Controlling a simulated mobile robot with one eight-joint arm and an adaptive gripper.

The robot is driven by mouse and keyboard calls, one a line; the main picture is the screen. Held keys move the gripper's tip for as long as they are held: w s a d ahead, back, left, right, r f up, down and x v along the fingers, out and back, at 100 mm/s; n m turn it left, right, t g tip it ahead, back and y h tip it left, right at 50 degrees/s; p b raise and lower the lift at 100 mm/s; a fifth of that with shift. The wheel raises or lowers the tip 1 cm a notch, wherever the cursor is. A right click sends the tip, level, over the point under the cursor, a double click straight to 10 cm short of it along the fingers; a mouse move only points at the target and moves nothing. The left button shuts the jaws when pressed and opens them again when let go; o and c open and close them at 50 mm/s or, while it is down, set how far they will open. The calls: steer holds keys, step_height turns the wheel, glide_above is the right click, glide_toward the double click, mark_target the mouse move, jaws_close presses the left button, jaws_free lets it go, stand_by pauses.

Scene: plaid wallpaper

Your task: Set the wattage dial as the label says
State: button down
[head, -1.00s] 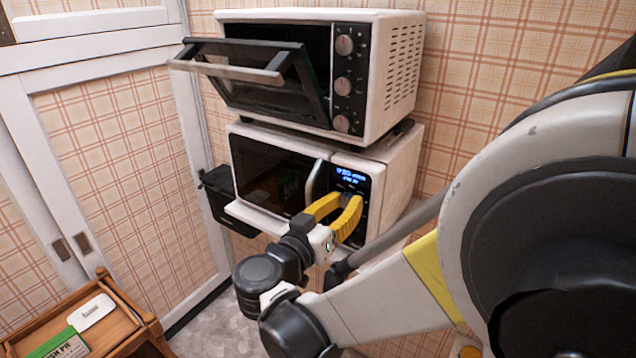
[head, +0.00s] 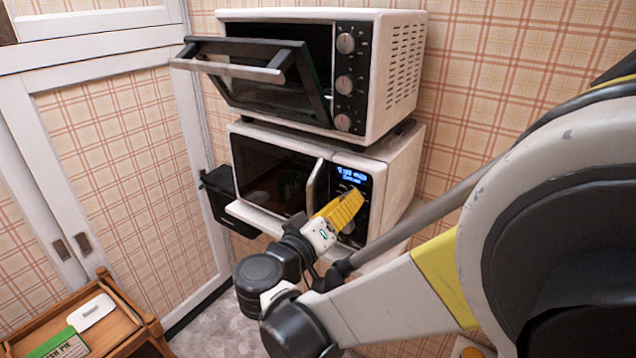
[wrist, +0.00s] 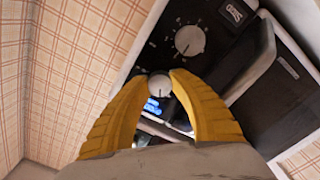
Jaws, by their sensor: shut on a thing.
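The white microwave (head: 402,170) stands under the toaster oven, with a black control panel and a lit blue display (head: 352,174) too small to read surely. My gripper (head: 352,198) has yellow fingers at the panel, just below the display. In the wrist view its fingertips (wrist: 161,82) are shut on a small pale round knob (wrist: 160,88). The fingers hide part of the panel. A larger dial (wrist: 189,40) with marks around it lies beyond the fingertips. A green packet (head: 68,346) with partly readable lettering, "ISH PIE", lies on the wooden cart at lower left.
The toaster oven (head: 397,70) above has its glass door (head: 262,82) hanging partly open. The microwave's handle (head: 318,186) is left of my fingers. A black bin-like container (head: 219,203) is beside the microwave. The wooden cart (head: 113,322) also holds a white object (head: 92,311).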

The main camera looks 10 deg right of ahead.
steer(key=shift+n, duration=1.2)
steer(key=c, duration=1.1)
jaws_free()
steer(key=v, duration=1.2)
